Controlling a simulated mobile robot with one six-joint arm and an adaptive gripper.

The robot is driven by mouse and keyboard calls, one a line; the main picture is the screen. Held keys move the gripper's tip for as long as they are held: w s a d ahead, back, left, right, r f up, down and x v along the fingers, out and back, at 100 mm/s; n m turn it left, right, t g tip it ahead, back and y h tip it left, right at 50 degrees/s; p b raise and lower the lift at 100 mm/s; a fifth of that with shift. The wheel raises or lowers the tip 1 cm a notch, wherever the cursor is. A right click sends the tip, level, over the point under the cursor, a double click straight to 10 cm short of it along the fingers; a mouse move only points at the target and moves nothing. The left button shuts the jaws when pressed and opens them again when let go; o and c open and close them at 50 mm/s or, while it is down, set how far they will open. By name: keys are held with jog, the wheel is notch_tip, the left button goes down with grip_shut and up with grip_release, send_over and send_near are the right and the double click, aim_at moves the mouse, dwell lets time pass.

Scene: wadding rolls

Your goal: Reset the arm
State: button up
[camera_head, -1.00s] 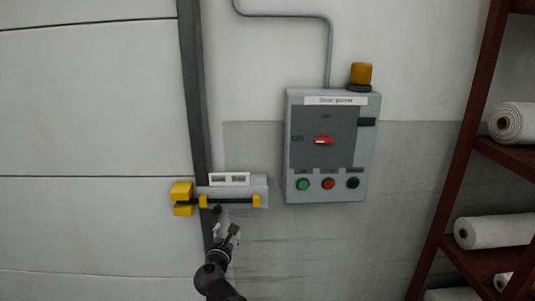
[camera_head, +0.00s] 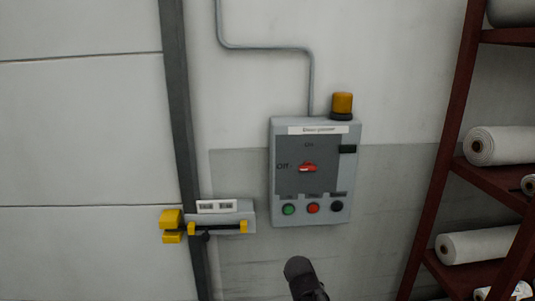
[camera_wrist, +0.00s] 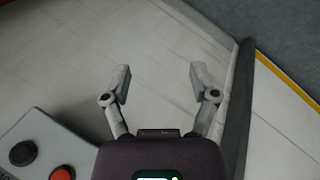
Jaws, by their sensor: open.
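My gripper (camera_wrist: 160,80) is open and empty in the wrist view, its two fingers spread apart in front of a pale wall. In the head view only a dark rounded part of my arm shows at the bottom middle, below the control box; the fingers are not visible there. The grey control box (camera_head: 315,205) hangs on the wall, with a red switch handle lying sideways, and green, red and black buttons below. A corner of the box also shows at the lower left of the wrist view (camera_wrist: 38,130), apart from the fingers.
A yellow-and-grey door latch (camera_head: 222,217) sits left of the box, by a dark vertical post (camera_head: 180,120). An orange beacon (camera_head: 342,104) tops the box. A dark red shelf (camera_head: 433,200) with white rolls (camera_head: 500,146) stands at the right. The wall between is bare.

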jog(key=s+d+m+g+y+p, duration=0.2)
jog(key=s+d+m+g+y, duration=0.1)
jog(key=s+m, duration=0.3)
jog(key=shift+r+m+y, duration=0.3)
jog(key=shift+y, duration=0.1)
dwell(2.0)
